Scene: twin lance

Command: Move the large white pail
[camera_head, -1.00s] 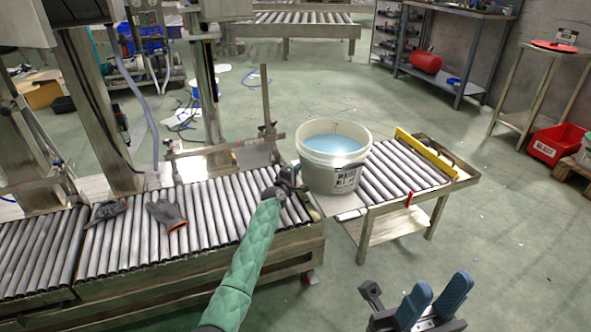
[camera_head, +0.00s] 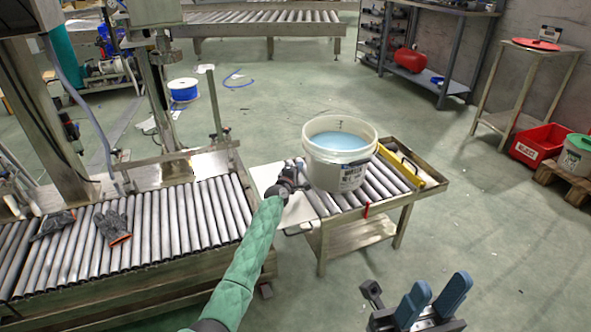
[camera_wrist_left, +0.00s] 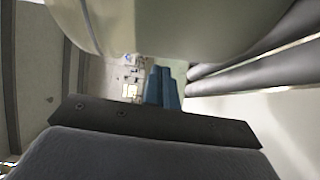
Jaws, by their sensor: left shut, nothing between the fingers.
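The large white pail (camera_head: 341,170), with a pale blue top surface and a dark printed label, stands upright on the short roller table (camera_head: 390,166). My left gripper (camera_head: 295,172) is at the pail's lower left side, just above the table's white end plate (camera_head: 268,180); its fingers are partly hidden in the head view. In the left wrist view its blue fingers (camera_wrist_left: 162,88) are together and empty, with the pail's wall (camera_wrist_left: 160,25) close beside them. Whether they touch it is unclear. My right gripper (camera_head: 432,300) is low at the front right, its blue fingers apart and empty.
A yellow bar (camera_head: 402,166) lies across the table's far right end. A long roller conveyor (camera_head: 150,228) with grey gloves (camera_head: 112,227) is on the left. A red bin (camera_head: 541,146) and another pail (camera_head: 577,156) are far right. Open floor lies around the table.

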